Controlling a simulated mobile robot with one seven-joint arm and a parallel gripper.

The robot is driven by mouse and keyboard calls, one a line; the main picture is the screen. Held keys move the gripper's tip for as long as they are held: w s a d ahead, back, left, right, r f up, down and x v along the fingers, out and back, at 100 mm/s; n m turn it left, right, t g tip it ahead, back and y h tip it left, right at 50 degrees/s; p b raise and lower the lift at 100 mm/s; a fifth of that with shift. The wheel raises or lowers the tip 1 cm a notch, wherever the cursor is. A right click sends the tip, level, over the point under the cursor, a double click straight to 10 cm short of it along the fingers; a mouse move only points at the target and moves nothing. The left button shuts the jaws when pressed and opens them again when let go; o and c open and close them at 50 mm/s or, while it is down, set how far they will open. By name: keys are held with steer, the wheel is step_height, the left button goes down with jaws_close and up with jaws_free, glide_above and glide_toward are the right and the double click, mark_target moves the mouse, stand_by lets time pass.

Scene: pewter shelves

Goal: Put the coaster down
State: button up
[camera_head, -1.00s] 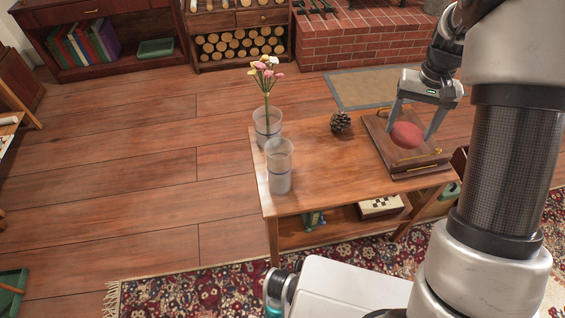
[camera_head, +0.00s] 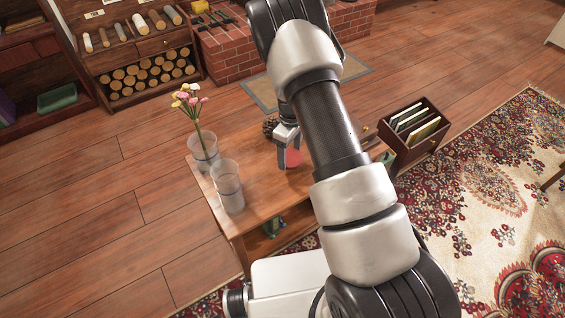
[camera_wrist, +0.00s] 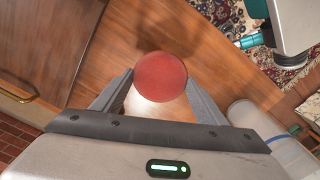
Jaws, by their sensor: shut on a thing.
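The coaster (camera_wrist: 160,77) is a round red disc. In the wrist view it sits between the two fingers of my gripper (camera_wrist: 160,88), which is shut on it. The wooden table (camera_wrist: 135,45) lies beneath it; I cannot tell how far above the top it is. In the head view the coaster (camera_head: 293,158) shows as a small red patch by my gripper (camera_head: 288,150), over the table (camera_head: 262,198). My arm hides much of the table's right part there.
Two clear glasses, one with flowers (camera_head: 203,152) and one without them (camera_head: 228,188), stand at the table's left. A wooden case with a brass handle (camera_wrist: 30,60) lies at the left of the wrist view. Bare tabletop lies between glasses and gripper.

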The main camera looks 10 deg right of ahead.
steer(key=shift+f+b, duration=0.6)
steer(key=shift+f, duration=2.15)
steer(key=o, duration=1.1)
steer(key=shift+r, duration=0.1)
steer(key=shift+c, duration=0.2)
steer(key=shift+r, duration=0.1)
step_height(320, 180, up, 12)
steer(key=shift+f+p, duration=0.1)
steer(key=shift+p, duration=1.05)
step_height(320, 180, up, 13)
steer(key=m+t, duration=0.1)
steer(key=m, duration=0.1)
glide_above(289, 162)
steer(key=s+r+m+t+y, duration=0.1)
steer(key=s+r, duration=0.3)
steer(key=r, duration=0.3)
steer(key=s+r+m+t, duration=0.1)
steer(key=s+r+m, duration=0.1)
steer(key=s+r, duration=0.3)
steer(key=s+r+m+t, duration=0.1)
steer(key=s+r, duration=0.3)
steer(key=s, duration=0.4)
steer(key=s+r+m+t+h, duration=0.1)
steer(key=s+r+m, duration=0.2)
steer(key=s, duration=0.6)
step_height(289, 162, up, 2)
steer(key=shift+d+r+m+t, duration=0.25)
steer(key=shift+d+m+t, duration=0.05)
steer(key=shift+d, duration=0.15)
